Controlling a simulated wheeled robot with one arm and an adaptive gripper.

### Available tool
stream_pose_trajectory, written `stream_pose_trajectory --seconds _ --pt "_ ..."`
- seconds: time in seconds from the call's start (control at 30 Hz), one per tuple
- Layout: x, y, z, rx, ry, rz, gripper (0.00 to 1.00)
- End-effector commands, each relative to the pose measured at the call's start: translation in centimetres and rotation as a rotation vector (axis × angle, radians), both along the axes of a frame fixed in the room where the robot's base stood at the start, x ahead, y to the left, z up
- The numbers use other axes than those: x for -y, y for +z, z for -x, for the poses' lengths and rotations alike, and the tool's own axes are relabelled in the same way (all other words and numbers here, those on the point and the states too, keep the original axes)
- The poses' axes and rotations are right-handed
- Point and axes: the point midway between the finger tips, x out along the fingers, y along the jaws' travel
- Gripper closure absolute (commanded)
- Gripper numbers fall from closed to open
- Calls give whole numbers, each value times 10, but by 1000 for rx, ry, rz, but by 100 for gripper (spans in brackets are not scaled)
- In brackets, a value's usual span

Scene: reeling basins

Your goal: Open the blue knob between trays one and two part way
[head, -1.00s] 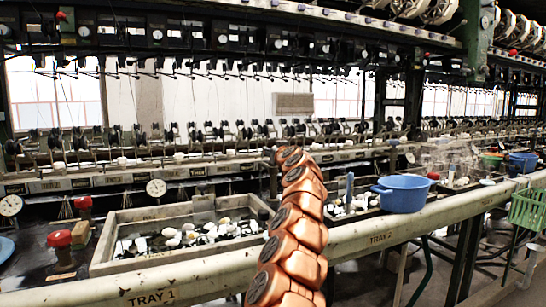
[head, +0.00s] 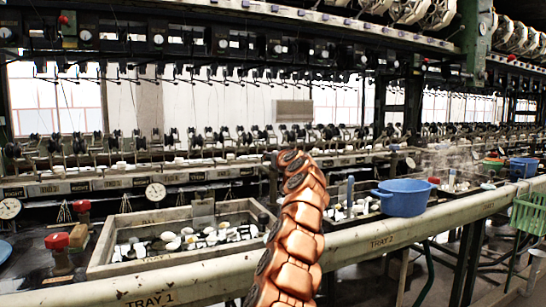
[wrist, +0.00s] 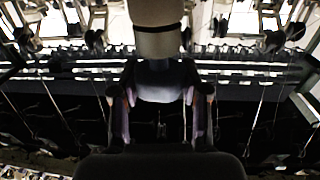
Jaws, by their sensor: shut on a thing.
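In the wrist view my gripper (wrist: 160,112) has a finger on each side of a dark, greyish-purple piece, which I take for the blue knob (wrist: 160,84). Its colour is dull in the shadow. A pale cylinder with a black band stands above it in the picture. In the head view my copper arm hides both the gripper and the knob. Tray one's basin (head: 108,262) lies left of the arm, with pale cocoons in water. Tray two is to the right, behind the rail marked TRAY 2.
A blue bowl (head: 404,196) sits by the rail on the right, with a blue upright post (head: 350,190) left of it. Red knobs (head: 57,241) stand at the far left. A long pale rail (head: 215,280) runs along the front. Reeling machinery fills the back.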

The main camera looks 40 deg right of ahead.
Motion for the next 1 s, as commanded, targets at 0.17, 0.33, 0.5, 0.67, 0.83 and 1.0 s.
stream_pose_trajectory --seconds 0.17,0.33,0.5,0.67,0.83,1.0 --pt "0 -1 -1 -1 1 0 45" --pt "0 0 0 -1 0 0 29" --pt "0 0 0 0 0 0 29" --pt "0 0 0 0 -1 0 29" --pt "-1 2 -1 1 -9 -1 29" --pt "-1 3 0 3 -23 -3 29"
